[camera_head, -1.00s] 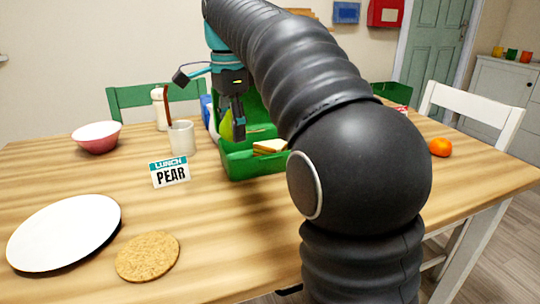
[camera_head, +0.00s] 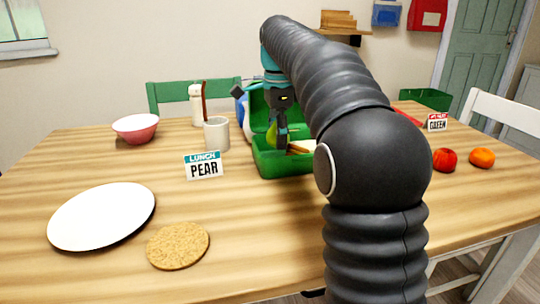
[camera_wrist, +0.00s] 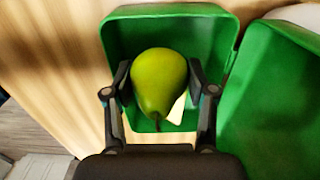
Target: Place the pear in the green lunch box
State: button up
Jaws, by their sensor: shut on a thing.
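The green pear (camera_wrist: 160,80) is between the two fingers of my gripper (camera_wrist: 158,88), which is shut on it. In the head view my gripper (camera_head: 278,140) points down at the green lunch box (camera_head: 270,166), and the pear (camera_head: 271,135) shows partly behind a finger. The lunch box stands open, its lid raised at the back. In the wrist view the pear is over the box's open compartment (camera_wrist: 118,38), with the lid (camera_wrist: 268,100) to the right. I cannot tell whether the pear touches the bottom. A sandwich (camera_head: 301,147) lies in the box.
A sign reading "LUNCH PEAR" (camera_head: 203,166) stands left of the box. A mug (camera_head: 216,134), a white bottle (camera_head: 196,106) and a pink bowl (camera_head: 136,129) are behind it. A white plate (camera_head: 102,216) and cork mat (camera_head: 178,246) lie in front. A tomato-like red fruit (camera_head: 444,160) and an orange (camera_head: 482,158) lie right.

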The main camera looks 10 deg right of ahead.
jog(key=shift+w+a+f, duration=0.2)
jog(key=shift+a+f, duration=0.15)
jog(key=shift+a, duration=0.15)
jog(key=shift+w+a+f, duration=0.15)
jog(key=shift+a+f, duration=0.15)
jog(key=shift+a, duration=0.15)
jog(key=shift+f+b, duration=0.5)
jog(key=shift+f, duration=1.45)
jog(key=shift+f, duration=0.1)
jog(key=o, duration=1.2)
notch_tip(320, 180, up, 12)
jog(key=p, duration=0.3)
